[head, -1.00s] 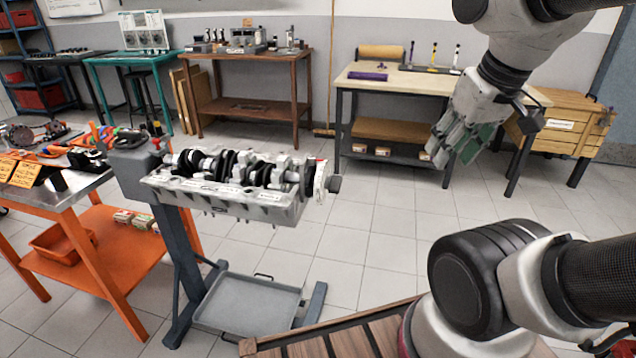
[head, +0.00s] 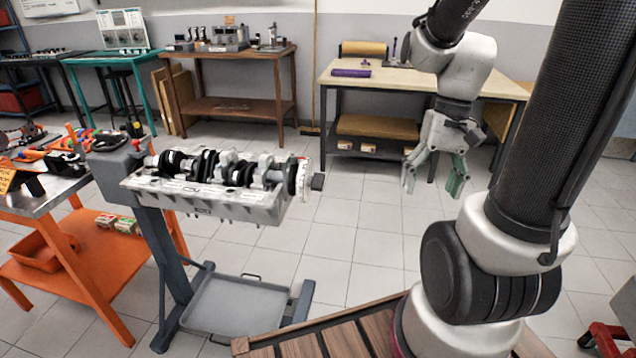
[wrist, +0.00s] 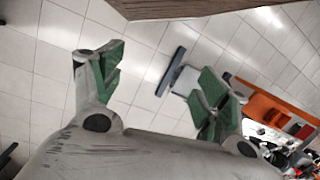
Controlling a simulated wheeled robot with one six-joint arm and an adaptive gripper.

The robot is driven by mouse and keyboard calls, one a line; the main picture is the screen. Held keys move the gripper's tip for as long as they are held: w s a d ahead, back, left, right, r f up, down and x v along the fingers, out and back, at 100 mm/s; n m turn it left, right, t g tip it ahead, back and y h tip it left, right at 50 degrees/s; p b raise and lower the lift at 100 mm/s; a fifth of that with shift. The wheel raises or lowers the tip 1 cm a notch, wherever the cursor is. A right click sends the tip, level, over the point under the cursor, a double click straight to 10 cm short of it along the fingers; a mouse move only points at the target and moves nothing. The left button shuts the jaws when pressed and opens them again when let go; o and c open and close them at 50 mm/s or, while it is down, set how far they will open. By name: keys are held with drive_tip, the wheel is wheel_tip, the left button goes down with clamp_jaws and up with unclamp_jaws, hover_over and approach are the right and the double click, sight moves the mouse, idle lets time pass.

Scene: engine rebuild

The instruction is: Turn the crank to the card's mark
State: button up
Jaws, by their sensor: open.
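The crankshaft (head: 232,172) lies in the light grey engine block (head: 215,203), which is held on a dark grey engine stand (head: 152,235). At the crank's right end is a pale disc (head: 303,180) with a dark hub (head: 317,182) sticking out. My gripper (head: 433,190) hangs open and empty in the air, to the right of the crank end and apart from it. Its green-padded fingers also show spread in the wrist view (wrist: 155,85), with floor tiles between them.
The orange-legged bench (head: 75,190) with tools stands left of the engine stand. A grey drip tray (head: 238,305) lies at the stand's foot. A pale table (head: 350,83) and a brown table (head: 230,60) stand behind. Tiled floor (head: 360,225) is clear right of the block.

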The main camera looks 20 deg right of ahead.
drive_tip(key=w+a+f+m+g+y, duration=0.1)
drive_tip(key=w+a+f+m+y, duration=0.15)
drive_tip(key=f, duration=0.25)
drive_tip(key=w+a+f+m+g+y, duration=0.1)
drive_tip(key=f+m+y, duration=0.2)
drive_tip(key=f+y, duration=0.15)
drive_tip(key=m+t+y, duration=0.7)
drive_tip(key=m+t, duration=0.4)
drive_tip(key=t, duration=0.1)
approach(319, 179)
drive_tip(key=x, duration=0.3)
drive_tip(key=shift+n, duration=0.25)
drive_tip(key=x, duration=0.4)
drive_tip(key=f+x, duration=0.1)
drive_tip(key=x, duration=0.2)
drive_tip(key=c, duration=1)
drive_tip(key=shift+c, duration=0.2)
drive_tip(key=shift+n, duration=0.4)
